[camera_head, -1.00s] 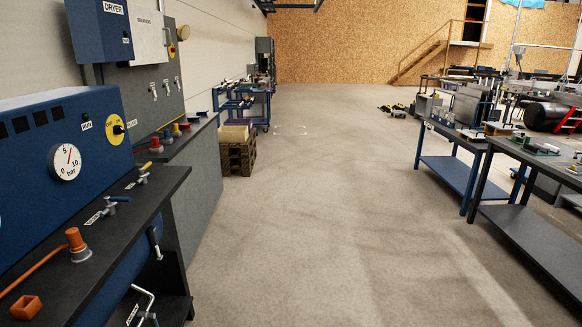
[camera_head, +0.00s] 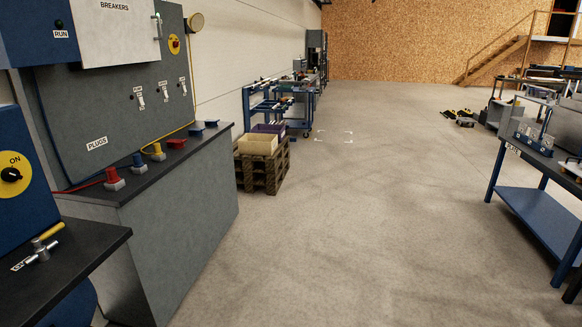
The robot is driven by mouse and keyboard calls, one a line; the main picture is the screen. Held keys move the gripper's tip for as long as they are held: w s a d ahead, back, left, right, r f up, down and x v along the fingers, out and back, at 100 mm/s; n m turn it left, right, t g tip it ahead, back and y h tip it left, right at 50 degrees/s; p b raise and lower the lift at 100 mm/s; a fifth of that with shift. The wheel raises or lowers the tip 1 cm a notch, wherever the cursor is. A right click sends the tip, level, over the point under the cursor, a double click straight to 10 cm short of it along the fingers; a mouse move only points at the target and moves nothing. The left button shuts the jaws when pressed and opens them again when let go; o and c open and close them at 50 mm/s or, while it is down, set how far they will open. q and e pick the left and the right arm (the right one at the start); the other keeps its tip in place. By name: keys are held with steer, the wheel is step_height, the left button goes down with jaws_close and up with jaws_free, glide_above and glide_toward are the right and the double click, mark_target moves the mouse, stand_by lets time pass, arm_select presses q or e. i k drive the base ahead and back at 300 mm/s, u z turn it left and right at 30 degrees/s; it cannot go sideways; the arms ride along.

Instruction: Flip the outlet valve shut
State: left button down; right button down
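A small metal valve (camera_head: 40,252) with a yellow lever sits on the dark bench top (camera_head: 95,240) at the lower left. Its lever slants up to the right. A small white label (camera_head: 20,265) lies beside it, too small to read, so I cannot tell whether this is the outlet valve. Neither of my grippers is in view.
A blue unit with a yellow ON dial (camera_head: 14,178) stands at the left edge. A grey cabinet (camera_head: 185,225) with coloured plugs stands beyond the bench. A wooden pallet (camera_head: 262,172) is past it. A blue table (camera_head: 540,210) is at right. The floor between is clear.

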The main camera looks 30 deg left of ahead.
mark_target(38, 242)
steer(key=u, duration=0.1)
steer(key=i, duration=1.55)
steer(key=u, duration=0.45)
steer(key=i, duration=1.05)
steer(key=u, duration=1.45)
steer(key=i, duration=0.85)
steer(key=u, duration=1.2)
steer(key=i, duration=0.45)
steer(key=u, duration=0.3)
